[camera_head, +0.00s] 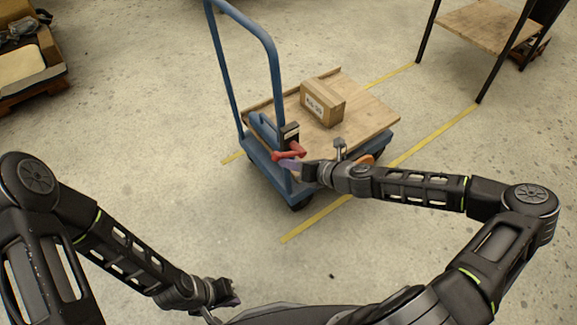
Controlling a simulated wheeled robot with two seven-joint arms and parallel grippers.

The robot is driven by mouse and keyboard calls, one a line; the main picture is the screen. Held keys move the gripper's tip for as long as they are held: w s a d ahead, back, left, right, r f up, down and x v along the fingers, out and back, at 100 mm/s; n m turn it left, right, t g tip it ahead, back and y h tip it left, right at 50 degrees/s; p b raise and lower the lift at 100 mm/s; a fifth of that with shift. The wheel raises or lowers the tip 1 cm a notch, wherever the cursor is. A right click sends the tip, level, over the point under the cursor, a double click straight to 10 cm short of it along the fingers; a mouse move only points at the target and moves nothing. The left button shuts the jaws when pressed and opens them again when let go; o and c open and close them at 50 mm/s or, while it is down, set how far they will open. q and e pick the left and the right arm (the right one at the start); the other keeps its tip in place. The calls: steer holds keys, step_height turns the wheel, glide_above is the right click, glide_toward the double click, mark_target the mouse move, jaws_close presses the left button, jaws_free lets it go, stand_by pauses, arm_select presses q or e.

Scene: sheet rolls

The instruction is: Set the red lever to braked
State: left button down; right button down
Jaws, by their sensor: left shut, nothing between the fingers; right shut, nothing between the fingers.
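The red lever (291,152) sits on a dark bracket at the handle side of a blue cart (262,172) with a wooden deck. My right gripper (296,165) is shut and empty, its tip close beside the lever, just below it in the picture. I cannot tell whether the two touch. The lever's lower part is partly hidden near the fingertips, and its setting cannot be read from here. My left gripper (232,291) is shut and empty, low over the floor at the bottom of the view, far from the cart.
A cardboard box (324,104) stands on the cart's deck. The blue push handle (240,20) rises on the cart's left. Yellow lines (437,135) mark the floor. A wooden table (482,25) stands at the back right, a loaded pallet (30,75) at the back left. Open floor lies left of the cart.

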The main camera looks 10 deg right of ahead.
mark_target(295, 153)
steer(key=shift+w+d+r+m+y+p, duration=0.1)
steer(key=shift+d+r+m+y+p, duration=0.15)
steer(key=shift+r+m+y+p, duration=0.3)
steer(key=shift+w+d+r+m+y+p, duration=0.1)
steer(key=shift+d+r+m+y+p, duration=0.1)
steer(key=shift+r+m+y+p, duration=0.3)
steer(key=shift+w+d+r+m+y+p, duration=0.2)
steer(key=shift+d+r+m+y+p, duration=0.45)
steer(key=shift+p, duration=0.4)
steer(key=shift+w+d+r+m+t+y, duration=0.15)
steer(key=shift+w+d+r+m+y, duration=0.1)
steer(key=shift+d+m+y, duration=0.55)
steer(key=shift+w+d+r+m+t+y, duration=0.15)
steer(key=shift+w+d+m+y, duration=0.2)
steer(key=shift+m, duration=0.75)
steer(key=shift+s, duration=0.1)
steer(key=shift+s+a, duration=0.1)
steer(key=shift+a, duration=0.1)
